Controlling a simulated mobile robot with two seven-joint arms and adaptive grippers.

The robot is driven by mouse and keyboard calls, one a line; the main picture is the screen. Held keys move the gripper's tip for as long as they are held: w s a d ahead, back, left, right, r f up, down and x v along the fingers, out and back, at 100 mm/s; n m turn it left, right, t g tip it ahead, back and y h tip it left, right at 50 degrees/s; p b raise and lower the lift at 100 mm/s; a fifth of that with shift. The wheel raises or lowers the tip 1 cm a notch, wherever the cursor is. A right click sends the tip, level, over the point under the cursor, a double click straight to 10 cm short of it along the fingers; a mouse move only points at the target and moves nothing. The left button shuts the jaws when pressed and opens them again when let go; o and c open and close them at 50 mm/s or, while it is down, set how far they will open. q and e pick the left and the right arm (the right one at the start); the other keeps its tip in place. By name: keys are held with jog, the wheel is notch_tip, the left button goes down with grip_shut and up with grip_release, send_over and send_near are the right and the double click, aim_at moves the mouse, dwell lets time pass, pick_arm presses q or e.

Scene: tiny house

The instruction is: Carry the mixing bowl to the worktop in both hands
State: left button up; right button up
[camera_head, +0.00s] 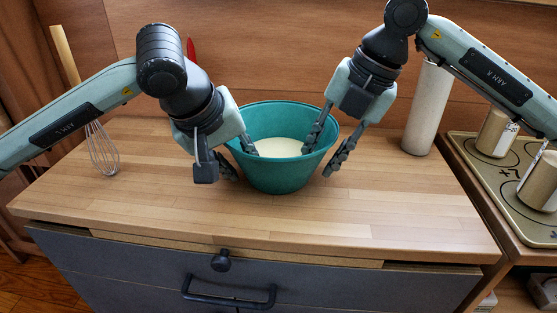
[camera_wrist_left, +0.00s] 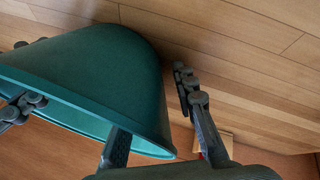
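The teal mixing bowl (camera_head: 283,178) stands upright on the wooden worktop (camera_head: 230,220), with pale cream contents (camera_head: 280,147) inside. My left gripper (camera_head: 238,159) straddles its left wall, one finger inside the rim and one outside. The left wrist view shows the bowl (camera_wrist_left: 95,75) between these fingers (camera_wrist_left: 155,118), with a gap between the outer finger and the wall. My right gripper (camera_head: 318,161) straddles the right wall the same way, its fingers spread. Contact of the inner fingers with the wall cannot be told.
A whisk (camera_head: 102,150) is at the left, partly behind my left arm. A paper-towel-like roll (camera_head: 428,108) stands at the back right. A hob (camera_head: 485,170) with several pale canisters is further right. The worktop's front is clear, above a grey drawer (camera_head: 150,280).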

pick_arm(q)
jog(key=shift+c, duration=0.4)
pick_arm(e)
jog(key=shift+c, duration=0.3)
pick_arm(q)
grip_shut()
pick_arm(e)
grip_shut()
